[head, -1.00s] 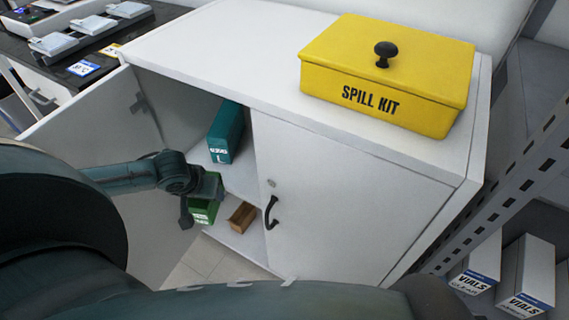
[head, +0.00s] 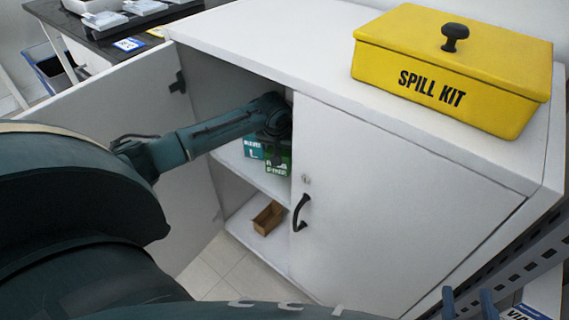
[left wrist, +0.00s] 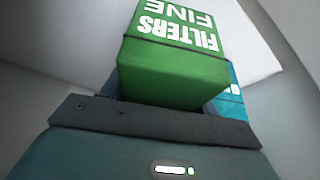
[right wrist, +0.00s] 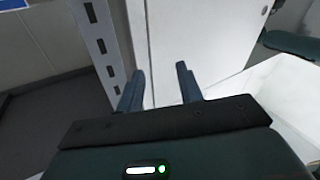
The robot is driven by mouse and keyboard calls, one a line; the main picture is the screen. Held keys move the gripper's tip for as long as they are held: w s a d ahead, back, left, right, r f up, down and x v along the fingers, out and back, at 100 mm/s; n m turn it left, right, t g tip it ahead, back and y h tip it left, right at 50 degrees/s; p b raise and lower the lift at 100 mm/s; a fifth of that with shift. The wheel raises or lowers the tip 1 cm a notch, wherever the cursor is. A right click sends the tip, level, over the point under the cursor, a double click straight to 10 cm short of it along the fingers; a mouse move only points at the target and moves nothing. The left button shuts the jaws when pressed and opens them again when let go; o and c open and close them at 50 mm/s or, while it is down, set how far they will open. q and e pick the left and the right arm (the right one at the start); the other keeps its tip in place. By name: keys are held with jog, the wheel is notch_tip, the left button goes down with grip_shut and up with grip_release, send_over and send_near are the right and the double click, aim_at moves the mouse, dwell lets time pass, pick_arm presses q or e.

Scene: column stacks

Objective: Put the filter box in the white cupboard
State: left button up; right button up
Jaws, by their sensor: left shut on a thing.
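The filter box (head: 278,160) is green; in the left wrist view its face (left wrist: 180,30) reads FILTERS FINE. My left gripper (head: 276,132) is shut on it, and its fingers are mostly hidden. It holds the box inside the white cupboard (head: 400,190), at the upper shelf (head: 236,160), beside a teal box (head: 253,149). I cannot tell whether the green box touches the shelf. The cupboard's left door (head: 105,100) stands open and its right door is shut. My right gripper (head: 468,298) is open and empty; its spread fingers also show in the right wrist view (right wrist: 161,85).
A small brown open box (head: 268,218) sits on the cupboard's lower shelf, with bare space around it. A yellow spill kit (head: 450,70) stands on the cupboard top. A metal rack upright (right wrist: 100,40) is close to my right gripper. A dark bench stands at the back left.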

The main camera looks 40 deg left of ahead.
pick_arm(q)
jog(key=shift+f, duration=0.6)
notch_tip(320, 180, down, 4)
jog(key=b, duration=0.2)
jog(key=shift+w+r+b, duration=0.15)
jog(key=shift+r+b, duration=0.1)
jog(key=shift+b, duration=0.05)
jog(key=shift+w, duration=0.1)
jog(key=shift+r, duration=0.1)
pick_arm(e)
jog(key=shift+a+r+t+y, duration=0.1)
jog(key=shift+a+t+y, duration=0.25)
jog(key=shift+y, duration=0.15)
pick_arm(q)
jog(key=shift+f, duration=0.2)
jog(key=o, duration=1)
jog(key=shift+o, duration=0.2)
